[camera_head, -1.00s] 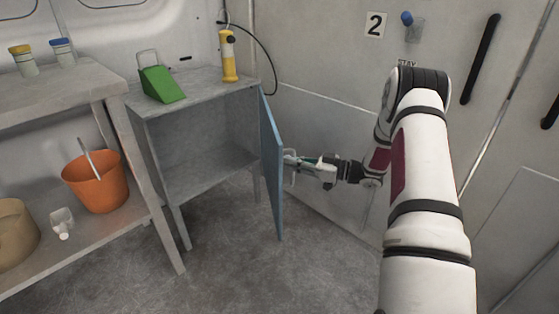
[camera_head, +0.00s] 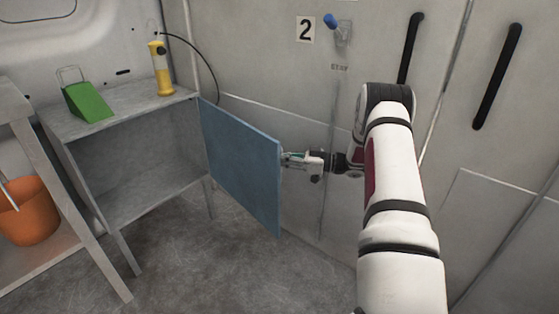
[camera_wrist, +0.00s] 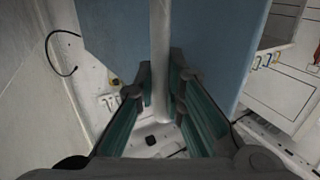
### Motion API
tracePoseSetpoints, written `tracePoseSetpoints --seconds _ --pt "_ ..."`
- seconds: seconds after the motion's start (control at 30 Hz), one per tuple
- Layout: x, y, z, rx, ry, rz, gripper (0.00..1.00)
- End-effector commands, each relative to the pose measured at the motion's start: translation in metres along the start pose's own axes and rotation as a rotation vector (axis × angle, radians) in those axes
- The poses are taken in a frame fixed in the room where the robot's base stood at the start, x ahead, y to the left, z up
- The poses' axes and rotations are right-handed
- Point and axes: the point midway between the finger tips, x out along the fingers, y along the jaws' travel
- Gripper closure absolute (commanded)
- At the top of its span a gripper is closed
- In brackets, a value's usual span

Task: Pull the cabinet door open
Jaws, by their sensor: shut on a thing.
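The grey metal cabinet (camera_head: 128,106) stands at the left in the head view, with its empty inside showing. Its blue door (camera_head: 243,168) is hinged at the cabinet's right edge and stands wide open, its inner face toward the head camera. My gripper (camera_head: 292,158) is at the door's outer side, near its free edge. In the wrist view my gripper (camera_wrist: 160,88) is shut around the grey bar handle (camera_wrist: 160,40), with the blue door (camera_wrist: 215,45) behind it. The handle is largely hidden by the door in the head view.
A green wedge-shaped object (camera_head: 88,101) and a yellow lamp-like object (camera_head: 161,70) stand on the cabinet. A workbench with an orange bucket (camera_head: 30,213) is at the left. A wall with black handles (camera_head: 411,47) is close behind my arm. The floor before the cabinet is clear.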

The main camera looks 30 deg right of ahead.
Motion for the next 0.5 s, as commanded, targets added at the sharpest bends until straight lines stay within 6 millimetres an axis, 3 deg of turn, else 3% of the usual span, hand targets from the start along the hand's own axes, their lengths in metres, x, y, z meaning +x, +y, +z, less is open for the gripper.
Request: tracePoseSetpoints --seconds 0.2,0.23,0.3,0.5 --pt "-0.0004 0.0004 -0.0004 -0.001 0.0 0.001 1.0" --pt "-0.0004 0.0004 -0.0004 -0.001 0.0 0.001 0.87" --pt "-0.0003 0.0003 -0.0004 -0.001 0.0 0.001 0.72" --pt "0.0 0.0002 -0.0002 -0.001 0.0 0.001 0.69"
